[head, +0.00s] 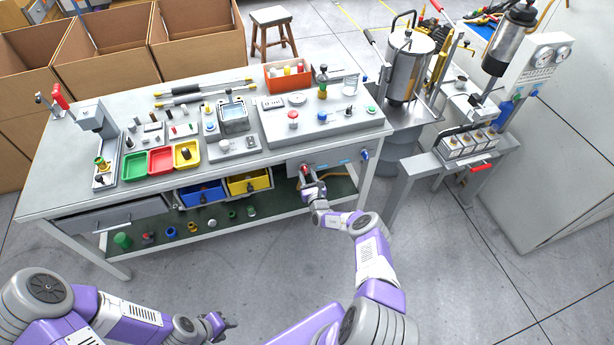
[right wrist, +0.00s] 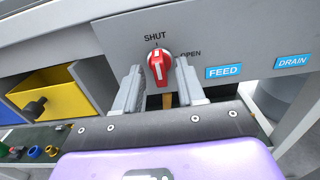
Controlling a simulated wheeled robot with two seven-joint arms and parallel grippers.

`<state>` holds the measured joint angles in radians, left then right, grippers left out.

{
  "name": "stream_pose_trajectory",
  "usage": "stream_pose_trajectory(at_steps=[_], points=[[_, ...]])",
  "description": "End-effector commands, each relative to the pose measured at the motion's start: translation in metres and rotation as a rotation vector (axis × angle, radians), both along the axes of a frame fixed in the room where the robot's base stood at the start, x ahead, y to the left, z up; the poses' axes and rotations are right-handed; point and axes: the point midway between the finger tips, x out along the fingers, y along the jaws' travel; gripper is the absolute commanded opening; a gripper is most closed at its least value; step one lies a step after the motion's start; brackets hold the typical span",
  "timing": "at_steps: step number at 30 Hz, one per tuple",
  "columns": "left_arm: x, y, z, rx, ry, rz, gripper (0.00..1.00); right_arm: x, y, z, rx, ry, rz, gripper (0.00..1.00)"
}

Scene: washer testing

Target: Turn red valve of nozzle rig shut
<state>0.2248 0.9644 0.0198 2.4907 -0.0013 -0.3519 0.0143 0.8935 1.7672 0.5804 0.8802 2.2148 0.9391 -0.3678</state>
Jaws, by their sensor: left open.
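The red valve (right wrist: 158,65) is a knob with a white stripe on the front panel of the bench. Its stripe stands about upright, pointing up toward the SHUT label (right wrist: 154,37); the OPEN label (right wrist: 190,54) is to its right. In the head view the valve (head: 306,170) is small and partly covered by my right gripper (head: 310,182). In the right wrist view my right gripper (right wrist: 158,82) is open, one finger on each side of the knob, with gaps visible between fingers and knob. My left gripper (head: 220,325) is open and empty, low in front of the bench.
Blue FEED (right wrist: 224,71) and DRAIN (right wrist: 293,62) labels are right of the valve. A yellow drawer (head: 249,181) and a blue drawer (head: 203,193) are to its left. A lower shelf (head: 270,212) holds small parts. Floor in front is clear.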

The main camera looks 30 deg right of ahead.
Motion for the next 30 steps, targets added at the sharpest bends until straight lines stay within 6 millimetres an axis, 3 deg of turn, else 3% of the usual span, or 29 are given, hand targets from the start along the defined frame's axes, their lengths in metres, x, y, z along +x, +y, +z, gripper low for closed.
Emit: stream_pose_trajectory(at_steps=[5,17,30], points=[[0.0,0.0,0.008,0.0,0.0,0.0,0.43,-0.013,0.002,0.001,0.001,0.003,0.0,0.39],[0.0,0.0,0.031,0.0,0.0,0.0,0.43,-0.068,0.016,0.001,0.0,0.002,0.0,0.39],[0.0,0.0,0.031,0.0,0.0,0.0,0.43,-0.074,0.018,0.0,-0.001,0.0,0.0,0.39]])
